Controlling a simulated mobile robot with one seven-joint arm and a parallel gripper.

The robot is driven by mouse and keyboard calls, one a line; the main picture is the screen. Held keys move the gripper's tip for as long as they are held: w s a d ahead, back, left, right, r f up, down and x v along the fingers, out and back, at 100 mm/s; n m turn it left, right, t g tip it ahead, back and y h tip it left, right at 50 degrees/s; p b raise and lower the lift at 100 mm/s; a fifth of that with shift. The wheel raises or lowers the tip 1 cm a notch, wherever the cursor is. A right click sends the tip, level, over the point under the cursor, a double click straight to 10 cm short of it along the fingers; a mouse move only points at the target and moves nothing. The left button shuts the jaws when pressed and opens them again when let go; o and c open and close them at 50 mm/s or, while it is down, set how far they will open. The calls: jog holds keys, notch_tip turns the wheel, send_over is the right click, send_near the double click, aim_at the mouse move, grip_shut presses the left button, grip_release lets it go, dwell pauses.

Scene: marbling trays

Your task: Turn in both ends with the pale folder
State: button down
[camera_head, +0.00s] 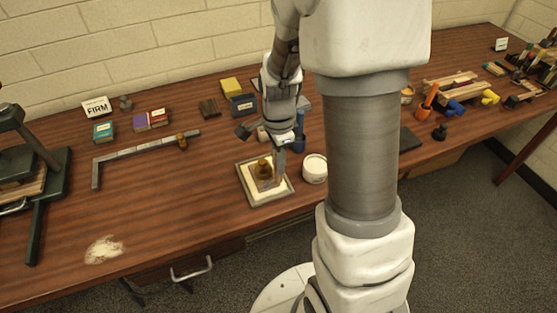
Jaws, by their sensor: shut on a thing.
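My gripper (281,158) points down at the right part of a grey-rimmed square board (250,194) near the table's front edge. It is shut on a slim thing, most likely the pale folder, but its shape is too small and too covered to make out. On the board lies a pale cream sheet (254,186) with a smaller brownish piece on it. A brass knobbed weight (263,170) stands on that piece, just left of my gripper. I cannot tell whether the held thing touches the work, nor how the two ends lie.
A white tub (314,168) stands close right of the board. A metal corner square (130,153) lies to the left, with a dark press (35,190) beyond it. A pale powder patch (104,250) marks the front left. Blocks and small boxes line the back.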

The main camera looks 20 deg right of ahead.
jog(key=shift+r+p, duration=2.5)
jog(key=shift+r, duration=0.65)
